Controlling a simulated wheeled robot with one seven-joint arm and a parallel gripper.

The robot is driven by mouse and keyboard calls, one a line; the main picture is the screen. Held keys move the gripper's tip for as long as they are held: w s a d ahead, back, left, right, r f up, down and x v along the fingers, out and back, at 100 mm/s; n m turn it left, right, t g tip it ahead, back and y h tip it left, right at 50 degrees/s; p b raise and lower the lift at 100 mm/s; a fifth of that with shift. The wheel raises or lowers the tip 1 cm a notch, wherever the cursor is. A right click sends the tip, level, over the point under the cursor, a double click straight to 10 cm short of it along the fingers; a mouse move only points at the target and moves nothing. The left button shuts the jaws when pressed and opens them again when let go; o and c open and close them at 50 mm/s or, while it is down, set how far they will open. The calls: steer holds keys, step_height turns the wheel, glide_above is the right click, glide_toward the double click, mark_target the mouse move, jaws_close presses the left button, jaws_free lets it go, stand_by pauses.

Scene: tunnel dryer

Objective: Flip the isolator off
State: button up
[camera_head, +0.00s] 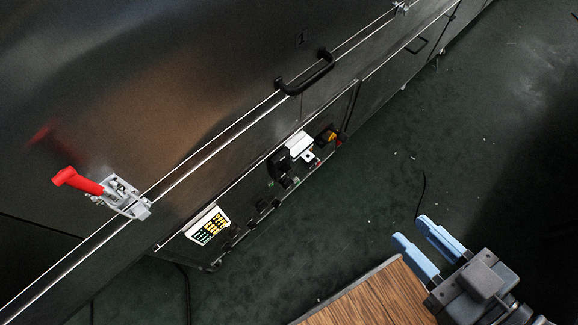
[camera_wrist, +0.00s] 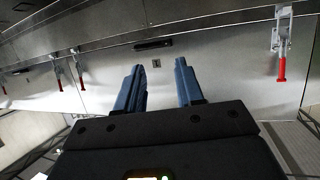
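A low control panel (camera_head: 246,200) runs along the bottom of the dark metal dryer wall in the head view. On it sit a black block-like handle (camera_head: 280,163) beside a white plate, and a small yellow-and-red part (camera_head: 328,136) at its far end. I cannot tell for certain which of them is the isolator, nor its position. My gripper (camera_head: 414,230) has blue fingers spread apart with nothing between them. It is to the right of the panel and well apart from it. The wrist view also shows the open fingers (camera_wrist: 160,66), facing a metal wall; no isolator is recognisable there.
A red-handled toggle clamp (camera_head: 120,195) and a black bar handle (camera_head: 305,74) are on the dryer wall. A wooden surface (camera_head: 368,300) lies below my gripper. Green floor (camera_head: 390,150) lies open between gripper and panel. More red-handled clamps (camera_wrist: 281,50) show in the wrist view.

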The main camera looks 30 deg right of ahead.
steer(key=w+f+g, duration=0.1)
steer(key=w+f, duration=0.1)
steer(key=f, duration=0.2)
steer(key=w+f+g, duration=0.1)
steer(key=w+f, duration=0.2)
steer(key=f, duration=0.1)
steer(key=w+f+g, duration=0.1)
steer(key=w+f, duration=0.1)
steer(key=f, duration=0.2)
steer(key=shift+w+d+f+n, duration=0.15)
steer(key=shift+w+f+n, duration=0.05)
steer(key=shift+n, duration=0.2)
jaws_close()
steer(key=w+a+f+n+g, duration=0.1)
steer(key=w+f+g, duration=0.3)
steer(key=w, duration=0.7)
steer(key=w+a+f+n+g, duration=0.1)
steer(key=w+f+g, duration=0.3)
steer(key=w, duration=0.6)
steer(key=shift+w+a+f+y, duration=0.15)
steer(key=shift+w+a+y, duration=0.25)
